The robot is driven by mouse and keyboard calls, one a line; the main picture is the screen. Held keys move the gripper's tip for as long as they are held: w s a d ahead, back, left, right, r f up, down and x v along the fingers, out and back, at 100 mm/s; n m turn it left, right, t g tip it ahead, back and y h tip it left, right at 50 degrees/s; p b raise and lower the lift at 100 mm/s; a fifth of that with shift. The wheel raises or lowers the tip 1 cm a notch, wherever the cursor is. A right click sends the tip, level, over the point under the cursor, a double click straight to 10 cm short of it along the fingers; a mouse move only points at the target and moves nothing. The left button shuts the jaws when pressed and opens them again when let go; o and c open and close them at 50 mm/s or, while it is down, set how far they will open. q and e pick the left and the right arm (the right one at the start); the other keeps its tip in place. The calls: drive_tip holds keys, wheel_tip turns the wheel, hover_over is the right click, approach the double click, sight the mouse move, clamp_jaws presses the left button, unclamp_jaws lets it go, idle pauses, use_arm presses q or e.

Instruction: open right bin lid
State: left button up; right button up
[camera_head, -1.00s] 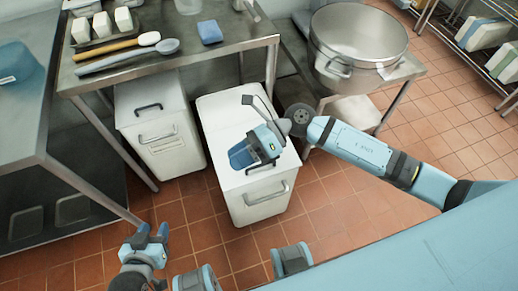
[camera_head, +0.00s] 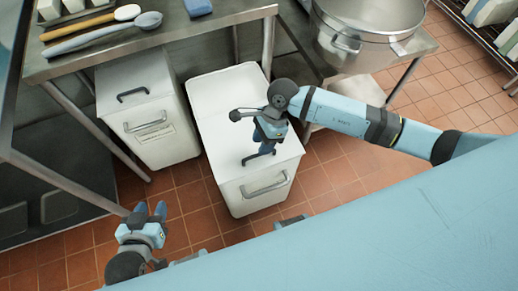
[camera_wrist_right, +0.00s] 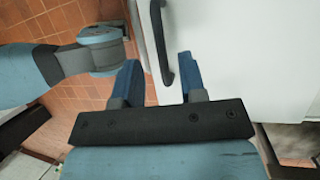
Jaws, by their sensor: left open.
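The right bin (camera_head: 222,95) is a white box with a flat white lid, which is shut. Its black lid handle (camera_head: 258,156) is partly hidden by my right gripper (camera_head: 270,138) in the head view. In the right wrist view, the right gripper (camera_wrist_right: 160,78) has its two blue fingers apart. The black handle (camera_wrist_right: 161,45) shows in the gap between them, with the white lid (camera_wrist_right: 225,50) behind. I cannot tell whether the fingers touch it. My left gripper (camera_head: 150,212) is open and empty over the tiled floor at the lower left.
A second white bin (camera_head: 135,85) stands left of the right bin. A steel table (camera_head: 180,30) with utensils overhangs behind the bins. A large pot (camera_head: 365,30) stands on a low stand at the back right. Tiled floor (camera_head: 330,180) is clear to the right.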

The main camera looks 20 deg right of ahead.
use_arm(q)
drive_tip(key=shift+w+r, duration=0.1)
use_arm(e)
drive_tip(key=shift+x, duration=1.65)
clamp_jaws()
drive_tip(key=shift+w, duration=0.15)
